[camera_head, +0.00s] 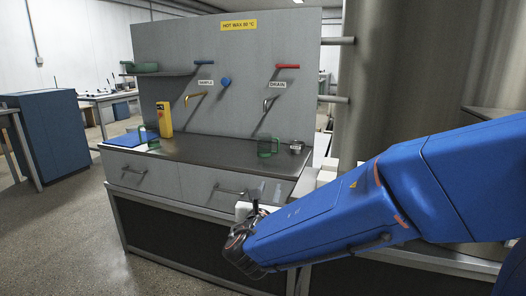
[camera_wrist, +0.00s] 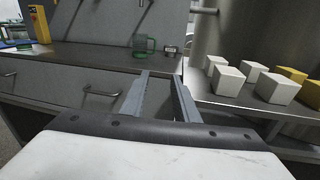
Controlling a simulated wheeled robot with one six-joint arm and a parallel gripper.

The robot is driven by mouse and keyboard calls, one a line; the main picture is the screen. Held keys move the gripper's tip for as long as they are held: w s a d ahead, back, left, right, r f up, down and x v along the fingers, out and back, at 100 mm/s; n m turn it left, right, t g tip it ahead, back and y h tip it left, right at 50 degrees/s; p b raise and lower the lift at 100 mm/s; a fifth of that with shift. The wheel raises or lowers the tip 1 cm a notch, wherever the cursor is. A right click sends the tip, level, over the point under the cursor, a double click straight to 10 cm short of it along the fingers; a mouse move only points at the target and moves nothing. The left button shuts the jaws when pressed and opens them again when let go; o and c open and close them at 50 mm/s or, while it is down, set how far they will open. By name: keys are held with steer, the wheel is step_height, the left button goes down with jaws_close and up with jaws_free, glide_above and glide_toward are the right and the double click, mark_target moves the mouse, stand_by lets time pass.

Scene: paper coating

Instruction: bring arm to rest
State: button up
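My blue arm (camera_head: 345,212) reaches in from the right in the head view, in front of the counter. My gripper (camera_wrist: 161,82) shows in the wrist view with its two grey fingers apart and nothing between them. It points toward the counter edge. In the head view the gripper end (camera_head: 246,212) is small and partly hidden by the arm's wrist, in front of the drawers.
A green mug (camera_head: 267,148) and a small metal container (camera_head: 296,147) stand on the counter (camera_head: 215,153). A yellow device (camera_head: 164,118) and blue pad (camera_head: 133,138) are at its left. White blocks (camera_wrist: 229,80) and yellow blocks (camera_wrist: 291,75) sit on a right-hand surface.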

steer(key=s+d+f+m+g+h, duration=0.25)
steer(key=s+d+m, duration=0.2)
steer(key=d, duration=0.45)
steer(key=s+d+f+m+g+h, duration=0.1)
steer(key=s+d+m+g, duration=0.25)
steer(key=d+m, duration=0.45)
steer(key=s+d+f+m+g+h, duration=0.1)
steer(key=s+d+m+g+h, duration=0.2)
steer(key=d, duration=0.8)
steer(key=s+d+f+m+g+y, duration=0.2)
steer(key=s+m, duration=0.3)
steer(key=s, duration=0.1)
steer(key=s+d+f+m+g+y, duration=0.2)
steer(key=s+f+m+y, duration=0.15)
steer(key=s, duration=0.25)
steer(key=s+a+m+y, duration=0.4)
steer(key=s+m, duration=0.3)
steer(key=m, duration=0.2)
steer(key=shift+s+a, duration=0.15)
steer(key=shift+a, duration=0.3)
